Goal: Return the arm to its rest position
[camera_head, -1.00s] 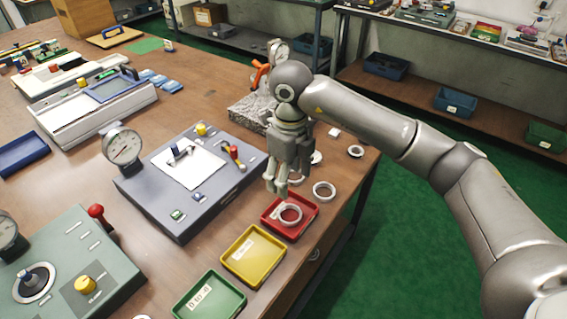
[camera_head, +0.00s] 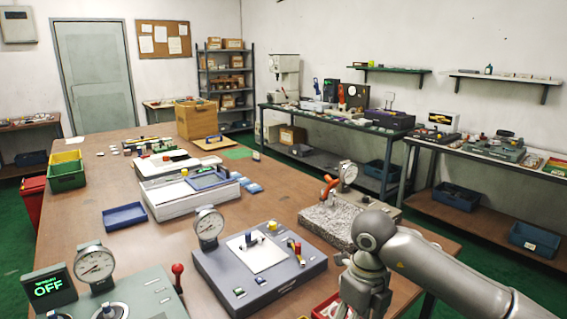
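My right arm comes in from the lower right. Its gripper body (camera_head: 364,290) hangs down at the bottom edge, with the fingertips cut off by the frame. I cannot see whether it is open or shut. A corner of the red tray (camera_head: 325,309) shows just left of it at the bottom edge; its contents are mostly hidden. The bearing rings are not clearly visible. My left gripper is not in view.
A grey gauge station (camera_head: 262,286) stands left of my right arm. A granite block with a dial gauge (camera_head: 327,222) stands behind the wrist. A green station (camera_head: 150,299) with an OFF display (camera_head: 48,288) is at lower left. A blue tray (camera_head: 125,216) lies mid-table.

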